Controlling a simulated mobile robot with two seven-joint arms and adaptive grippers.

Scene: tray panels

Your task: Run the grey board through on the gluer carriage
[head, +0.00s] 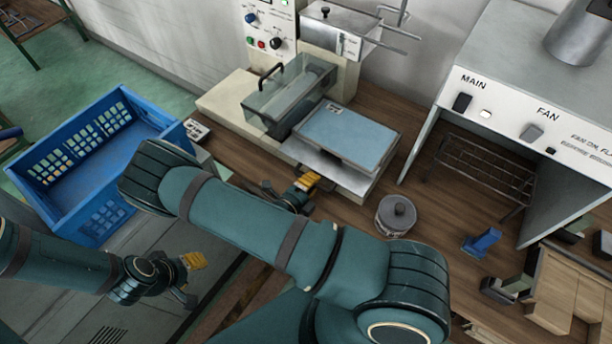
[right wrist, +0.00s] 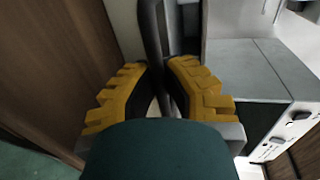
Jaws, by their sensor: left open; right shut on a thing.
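The gluer (head: 225,105) stands at the back with a clear hood (head: 290,95) that has a black handle. In front of the hood, a flat blue-grey board (head: 350,135) lies on the metal carriage (head: 350,180). My right gripper (head: 306,182) is at the front left of the carriage. In the right wrist view its yellow fingers (right wrist: 166,95) are shut on a dark bar handle (right wrist: 152,40). How the handle joins the carriage is hidden. My left gripper (head: 190,272) is open and empty, low at the left, away from the gluer.
A blue crate (head: 95,165) stands left of the bench. A round lidded pot (head: 396,214) sits right of the carriage. A grey hood unit marked MAIN and FAN (head: 520,110) stands further right, with a blue block (head: 482,243) and wooden tray (head: 570,290) near it.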

